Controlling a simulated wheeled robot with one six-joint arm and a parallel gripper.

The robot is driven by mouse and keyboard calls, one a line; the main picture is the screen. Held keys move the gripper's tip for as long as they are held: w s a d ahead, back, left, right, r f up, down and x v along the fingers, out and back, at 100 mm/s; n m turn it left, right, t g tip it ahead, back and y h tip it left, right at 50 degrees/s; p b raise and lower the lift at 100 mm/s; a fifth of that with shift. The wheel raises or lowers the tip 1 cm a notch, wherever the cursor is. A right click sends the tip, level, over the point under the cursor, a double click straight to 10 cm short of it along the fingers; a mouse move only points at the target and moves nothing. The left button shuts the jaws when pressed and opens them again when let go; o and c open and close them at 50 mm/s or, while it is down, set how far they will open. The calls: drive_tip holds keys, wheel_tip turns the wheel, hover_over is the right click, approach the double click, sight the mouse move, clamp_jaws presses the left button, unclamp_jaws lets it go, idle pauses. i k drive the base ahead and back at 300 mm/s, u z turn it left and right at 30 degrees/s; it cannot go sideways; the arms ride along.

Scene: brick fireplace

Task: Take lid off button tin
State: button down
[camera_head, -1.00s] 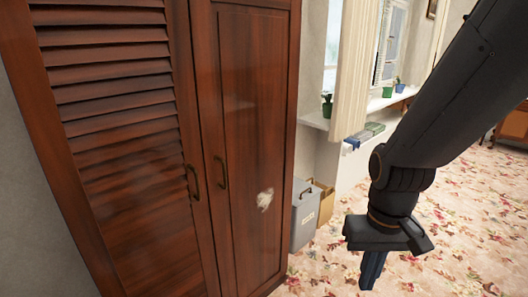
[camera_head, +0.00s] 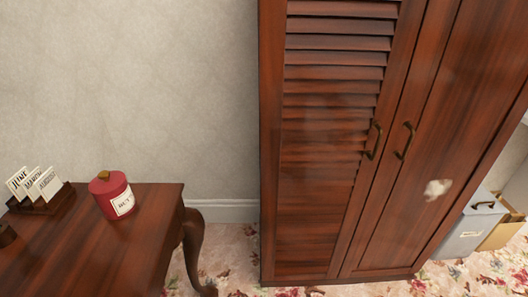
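A red round tin (camera_head: 112,195) with a cream label stands upright on the dark wooden table (camera_head: 95,255) at the lower left. The label's lettering is only partly legible, so I cannot confirm that this is the button tin. Its red lid (camera_head: 107,182) sits on top and has a small brass-coloured knob. My gripper is out of view, so its state does not show.
A wooden rack (camera_head: 45,200) with several printed cards stands left of the tin. A tall wardrobe (camera_head: 340,150) with closed doors fills the right of the view. Patterned carpet (camera_head: 235,262) is clear between table and wardrobe. A grey bin (camera_head: 470,228) stands far right.

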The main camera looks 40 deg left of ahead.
sight(107, 183)
drive_tip(key=u, duration=3.25)
drive_tip(key=k, duration=0.35)
drive_tip(key=z, duration=1.15)
drive_tip(key=i, duration=1.15)
drive_tip(key=u, duration=0.95)
drive_tip(key=i, duration=0.3)
drive_tip(key=u, duration=0.35)
